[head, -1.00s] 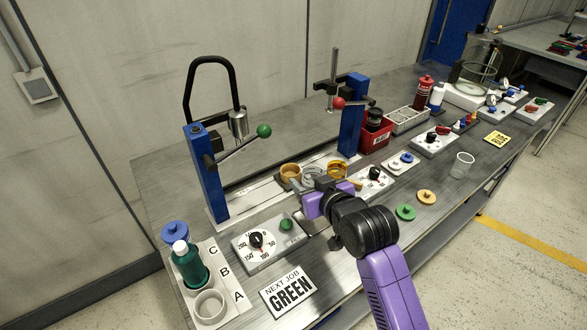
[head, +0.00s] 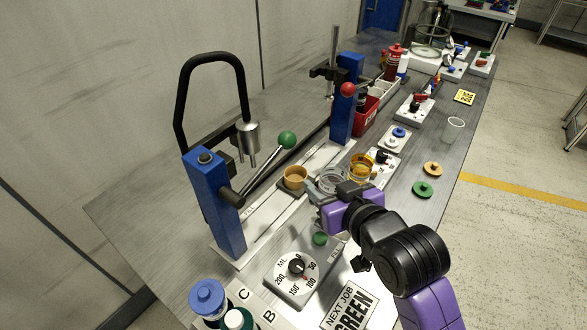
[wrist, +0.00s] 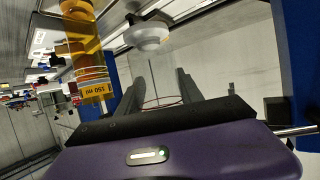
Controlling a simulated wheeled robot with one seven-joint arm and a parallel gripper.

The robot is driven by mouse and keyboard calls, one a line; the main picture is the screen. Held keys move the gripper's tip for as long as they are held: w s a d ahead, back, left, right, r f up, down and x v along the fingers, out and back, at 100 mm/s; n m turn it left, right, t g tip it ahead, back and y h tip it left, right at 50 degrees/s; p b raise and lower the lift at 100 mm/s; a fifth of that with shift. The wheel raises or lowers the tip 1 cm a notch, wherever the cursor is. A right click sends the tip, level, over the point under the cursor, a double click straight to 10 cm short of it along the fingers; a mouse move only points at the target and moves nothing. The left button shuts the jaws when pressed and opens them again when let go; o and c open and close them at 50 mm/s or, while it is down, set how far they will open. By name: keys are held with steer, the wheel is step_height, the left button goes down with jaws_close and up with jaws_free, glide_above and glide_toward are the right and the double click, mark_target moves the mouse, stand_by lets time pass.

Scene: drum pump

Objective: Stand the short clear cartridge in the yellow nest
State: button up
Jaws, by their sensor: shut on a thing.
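My gripper (head: 322,196) is beside the row of round holders on the bench rail. It is shut on the short clear cartridge (head: 331,181), a see-through, ringed cylinder. The yellow nest (head: 294,179), a tan-yellow ring on a dark base, is just left of the cartridge in the head view. Whether the cartridge's bottom touches anything is hidden.
An amber cartridge (head: 361,168) stands right of the clear one; it is labelled 150 ml in the wrist view (wrist: 88,60). A blue press post (head: 214,203) with a green-knobbed lever (head: 287,140) rises at left. A dial box (head: 298,270) is in front.

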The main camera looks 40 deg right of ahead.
glide_above(292, 167)
step_height(292, 167, down, 2)
steer(key=shift+f, duration=2.6)
steer(key=o, duration=1.4)
steer(key=shift+f, duration=0.1)
steer(key=shift+c, duration=0.2)
